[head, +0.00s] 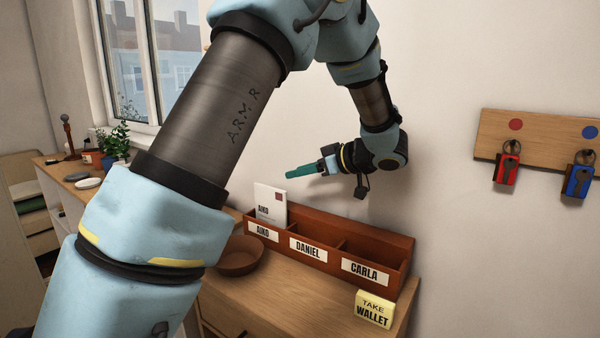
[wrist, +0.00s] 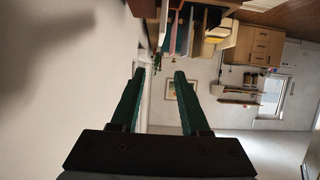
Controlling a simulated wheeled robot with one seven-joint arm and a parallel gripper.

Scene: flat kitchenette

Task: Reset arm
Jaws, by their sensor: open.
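My gripper (head: 304,171) has teal fingers and hangs in the air above the wooden mail sorter (head: 392,292), pointing left in the head view. In the wrist view, my gripper (wrist: 158,76) shows two spread fingers with nothing between them. My arm reaches across the head view, bent high above the counter, and hides part of the counter and window. A white envelope marked AIKO (head: 270,203) stands upright in the sorter's AIKO slot, just below and left of the fingers and apart from them. The DANIEL and CARLA slots look empty from here.
A brown bowl (head: 239,256) and a yellow note reading TAKE WALLET (head: 374,309) are on the wooden counter (head: 290,305). Red (head: 507,168) and blue (head: 578,181) key tags hang on a wall board (head: 540,145). A plant (head: 115,139) stands at the far left.

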